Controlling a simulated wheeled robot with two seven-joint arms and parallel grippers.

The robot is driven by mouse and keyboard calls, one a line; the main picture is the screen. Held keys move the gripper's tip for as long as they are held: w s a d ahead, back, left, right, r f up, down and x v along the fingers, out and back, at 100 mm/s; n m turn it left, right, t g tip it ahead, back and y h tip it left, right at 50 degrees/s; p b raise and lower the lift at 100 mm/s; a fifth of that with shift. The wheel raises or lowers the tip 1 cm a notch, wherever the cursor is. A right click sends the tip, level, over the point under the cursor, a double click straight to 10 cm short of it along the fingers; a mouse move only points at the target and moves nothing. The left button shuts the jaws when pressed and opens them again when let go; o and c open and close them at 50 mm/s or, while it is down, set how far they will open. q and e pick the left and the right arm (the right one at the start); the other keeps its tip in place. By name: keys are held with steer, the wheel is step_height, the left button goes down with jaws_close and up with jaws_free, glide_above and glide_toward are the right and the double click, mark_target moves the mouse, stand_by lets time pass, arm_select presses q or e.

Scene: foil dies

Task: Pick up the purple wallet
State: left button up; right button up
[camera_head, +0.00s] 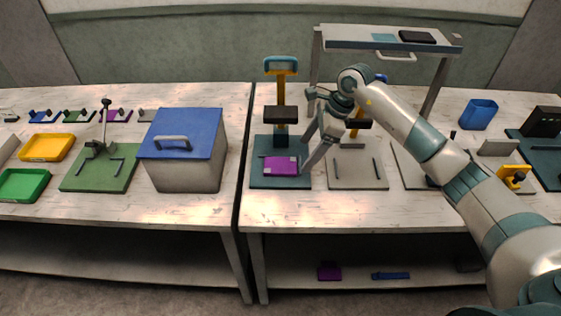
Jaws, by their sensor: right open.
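The purple wallet (275,167) appears to be the flat purple piece lying on the teal base plate (262,183) of a press, on the right-hand table. A small pale patch shows on its right part. My right gripper (304,153) is open and empty, just right of the wallet and a little above the plate. One finger reaches down close to the wallet's right edge; I cannot tell whether it touches. My left gripper is out of view.
The press head (287,115) stands behind the wallet. A grey base plate (357,180) lies right of it, under a raised shelf (345,44). A blue-lidded box (182,135) stands on the left table. Another purple piece (329,271) lies on the lower shelf.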

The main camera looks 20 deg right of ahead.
mark_target(291, 164)
steer(key=shift+a+f, duration=0.25)
steer(key=shift+f, duration=0.35)
steer(key=shift+w+a, duration=0.1)
steer(key=shift+w+a+f+p, duration=0.15)
steer(key=shift+a+f+p, duration=0.2)
steer(key=shift+p, duration=0.5)
steer(key=a+f+p, duration=0.2)
steer(key=f, duration=0.1)
steer(key=shift+w, duration=0.4)
steer(key=shift+f, duration=0.25)
steer(key=shift+c, duration=0.4)
steer(key=shift+w, duration=0.1)
steer(key=c, duration=1.1)
steer(key=shift+r, duration=0.1)
